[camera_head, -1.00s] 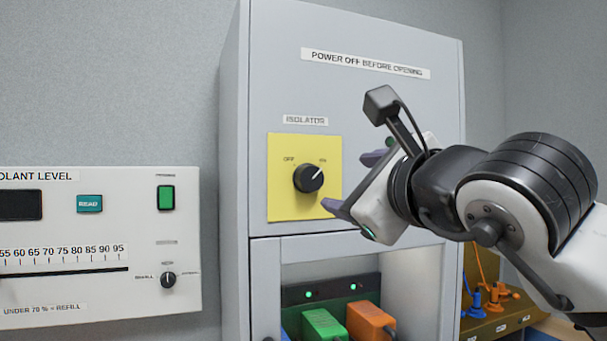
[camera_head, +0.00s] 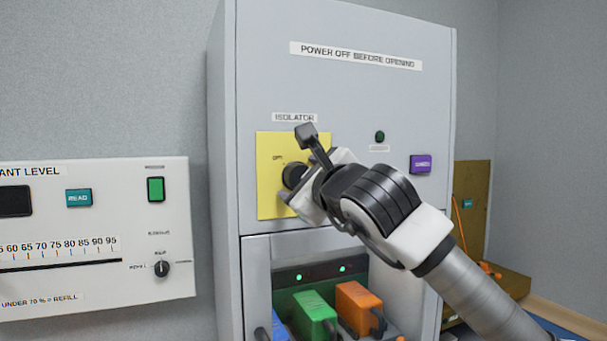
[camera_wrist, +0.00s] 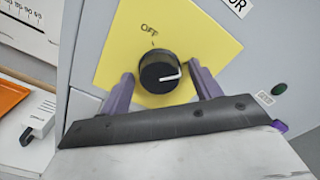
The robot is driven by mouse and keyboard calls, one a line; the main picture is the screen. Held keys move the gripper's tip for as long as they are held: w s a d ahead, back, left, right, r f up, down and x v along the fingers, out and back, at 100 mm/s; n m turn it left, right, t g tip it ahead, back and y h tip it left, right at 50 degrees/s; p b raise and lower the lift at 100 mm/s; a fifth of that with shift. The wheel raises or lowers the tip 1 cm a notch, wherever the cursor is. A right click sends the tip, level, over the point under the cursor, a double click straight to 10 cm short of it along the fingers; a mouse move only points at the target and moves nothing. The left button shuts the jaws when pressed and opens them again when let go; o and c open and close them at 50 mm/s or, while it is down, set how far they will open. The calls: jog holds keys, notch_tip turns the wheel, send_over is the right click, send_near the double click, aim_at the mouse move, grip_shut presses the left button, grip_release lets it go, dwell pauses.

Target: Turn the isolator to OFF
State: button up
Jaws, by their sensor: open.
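The isolator knob (camera_head: 293,175) is a round black knob on a yellow plate (camera_head: 268,205) on the grey cabinet front. In the wrist view the knob (camera_wrist: 158,74) shows whole, and its white pointer line points right, away from the OFF mark (camera_wrist: 150,29). My gripper (camera_head: 290,185) is at the plate, partly covering the knob and the plate's right side in the head view. In the wrist view my gripper (camera_wrist: 160,82) is open, with one purple finger on each side of the knob. A gap shows beside the knob; whether either finger touches it I cannot tell.
A purple button (camera_head: 420,164) and a dark green lamp (camera_head: 380,136) are right of the plate. Below is an open bay with a green block (camera_head: 315,318) and an orange block (camera_head: 358,305). A coolant level panel (camera_head: 100,225) is at the left.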

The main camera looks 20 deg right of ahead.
jog(key=c, duration=1)
jog(key=shift+o, duration=0.2)
jog(key=shift+f+n+b, duration=0.1)
jog(key=shift+n+b, duration=0.2)
jog(key=shift+b, duration=0.15)
jog(key=n+b, duration=0.6)
jog(key=n, duration=1.1)
jog(key=shift+r, duration=0.2)
jog(key=shift+n, duration=0.3)
